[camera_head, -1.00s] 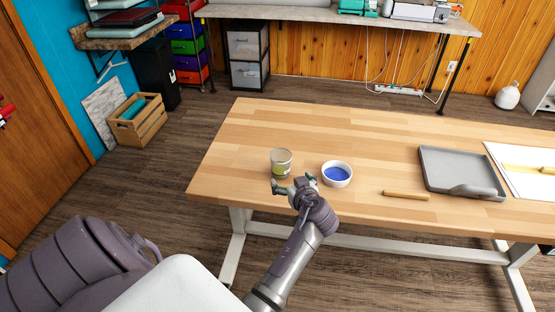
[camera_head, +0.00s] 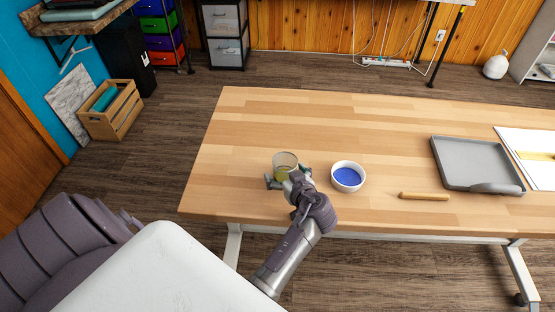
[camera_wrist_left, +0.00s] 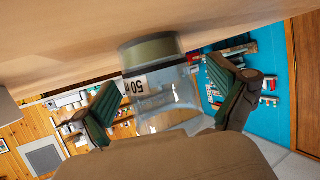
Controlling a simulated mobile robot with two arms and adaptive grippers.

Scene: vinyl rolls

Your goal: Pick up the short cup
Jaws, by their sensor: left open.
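The short cup (camera_head: 285,160) is a clear cup with a yellowish-green lower part, upright near the table's front left. In the left wrist view the cup (camera_wrist_left: 160,85) shows clear walls and a dark "50" marking, and stands between the two fingers. My left gripper (camera_head: 287,181) is open, with a finger on either side of the cup. It also shows in the left wrist view (camera_wrist_left: 165,100), with gaps between the fingers and the cup. The gripper hides the cup's lower front in the head view. My right gripper is not in view.
A white bowl (camera_head: 348,164) with blue contents stands just right of the cup. A wooden stick (camera_head: 424,196) and a grey tray (camera_head: 440,152) lie farther right, beside a white board (camera_head: 542,176). The wooden table (camera_head: 290,115) is clear behind the cup.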

